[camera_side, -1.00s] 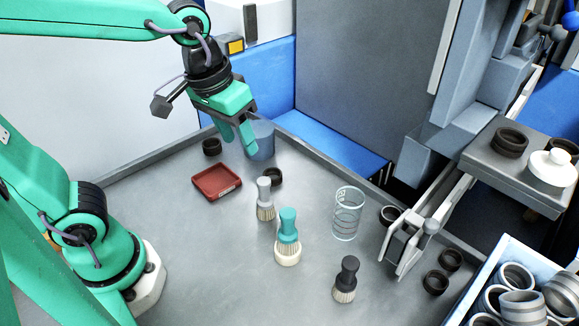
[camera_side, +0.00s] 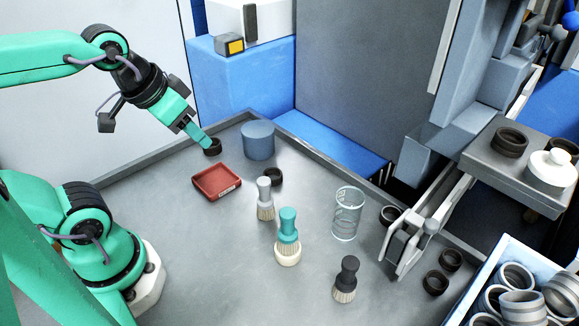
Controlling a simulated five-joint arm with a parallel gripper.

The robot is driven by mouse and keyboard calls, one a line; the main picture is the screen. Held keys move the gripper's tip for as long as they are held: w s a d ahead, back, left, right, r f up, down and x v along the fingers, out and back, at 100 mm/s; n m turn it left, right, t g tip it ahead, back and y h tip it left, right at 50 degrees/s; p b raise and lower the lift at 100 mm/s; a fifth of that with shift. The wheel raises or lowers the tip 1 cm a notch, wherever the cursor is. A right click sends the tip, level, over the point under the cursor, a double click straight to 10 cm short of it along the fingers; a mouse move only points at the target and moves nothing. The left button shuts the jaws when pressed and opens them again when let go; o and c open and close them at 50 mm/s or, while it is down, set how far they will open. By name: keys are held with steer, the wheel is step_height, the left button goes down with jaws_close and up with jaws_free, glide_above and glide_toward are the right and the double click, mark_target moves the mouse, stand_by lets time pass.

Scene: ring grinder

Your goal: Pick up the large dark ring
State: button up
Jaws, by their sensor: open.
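A dark ring (camera_side: 213,150) lies on the grey table at the back left, behind the red tray. My gripper (camera_side: 206,143) is tilted down to the right, with its green fingertips at this ring and hiding part of its top. The jaws are open; whether a finger is inside the ring or touches it I cannot tell. Other dark rings lie beside the pale brush (camera_side: 272,177), by the glass (camera_side: 390,215) and at the lower right (camera_side: 450,260). A wider-looking dark ring (camera_side: 510,143) sits on the grey machine block.
A red tray (camera_side: 217,181) and a blue-grey cylinder (camera_side: 258,141) stand near my gripper. Several brushes (camera_side: 287,240) and a clear glass (camera_side: 347,213) stand mid-table. A bin (camera_side: 493,252) of metal rings is at the lower right.

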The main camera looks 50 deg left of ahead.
stand_by(0.3)
steer(key=o, duration=0.7)
steer(key=shift+w, duration=0.1)
steer(key=w+a+f+g, duration=0.3)
steer(key=w+a+f, duration=0.1)
steer(key=w+a, duration=0.7)
steer(key=w+a+f+n+g, duration=0.1)
steer(key=w+a+f+g, duration=0.25)
steer(key=a+f, duration=0.95)
steer(key=shift+t, duration=0.45)
steer(key=shift+w+a+f, duration=0.15)
steer(key=shift+f, duration=1)
steer(key=shift+w+a+f, duration=0.15)
steer(key=shift+a+f, duration=0.05)
steer(key=shift+f, duration=0.95)
steer(key=shift+w+a+f, duration=0.15)
steer(key=shift+f, duration=1)
